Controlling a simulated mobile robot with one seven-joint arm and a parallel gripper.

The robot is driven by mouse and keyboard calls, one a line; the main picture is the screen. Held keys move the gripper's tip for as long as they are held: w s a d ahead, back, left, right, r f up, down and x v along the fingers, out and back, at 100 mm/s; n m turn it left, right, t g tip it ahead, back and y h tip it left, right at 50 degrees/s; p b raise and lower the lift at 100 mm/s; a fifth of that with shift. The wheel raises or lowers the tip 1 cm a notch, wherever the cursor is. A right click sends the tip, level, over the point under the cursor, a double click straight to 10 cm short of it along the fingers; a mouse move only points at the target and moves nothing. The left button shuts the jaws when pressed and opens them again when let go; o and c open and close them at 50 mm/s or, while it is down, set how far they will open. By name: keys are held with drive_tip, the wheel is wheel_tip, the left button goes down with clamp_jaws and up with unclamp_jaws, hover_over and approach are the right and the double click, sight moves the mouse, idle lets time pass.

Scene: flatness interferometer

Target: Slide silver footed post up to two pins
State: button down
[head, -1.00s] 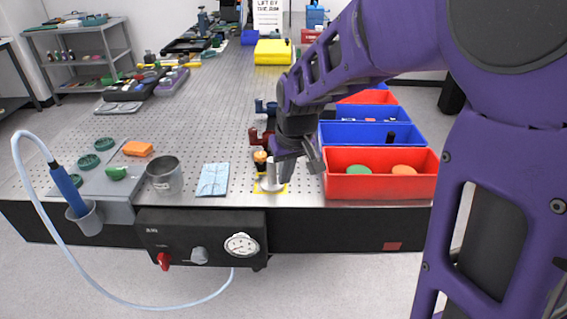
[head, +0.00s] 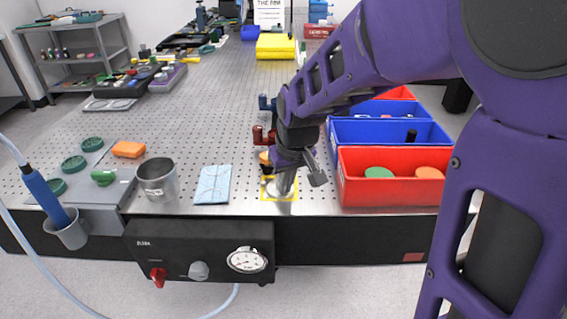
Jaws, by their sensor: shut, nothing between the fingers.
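The silver footed post (head: 279,190) stands near the front edge of the perforated table, inside a yellow outlined square (head: 266,196). Its round foot shows, but its upper part is largely hidden by my gripper. My gripper (head: 302,178) is shut and empty, pointing down over the post and slightly right of it. I cannot tell whether it touches the post. The two pins cannot be made out; my gripper and arm cover part of that area.
A dark red clamp (head: 262,135) and an orange-topped piece (head: 265,158) stand just behind the post. A red bin (head: 390,192) is close on the right. A light blue cloth (head: 213,185) and a metal cup (head: 157,180) lie left, with bare table between.

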drive_tip(key=shift+w+a, duration=0.3)
drive_tip(key=shift+w, duration=0.4)
drive_tip(key=shift+w+r, duration=0.1)
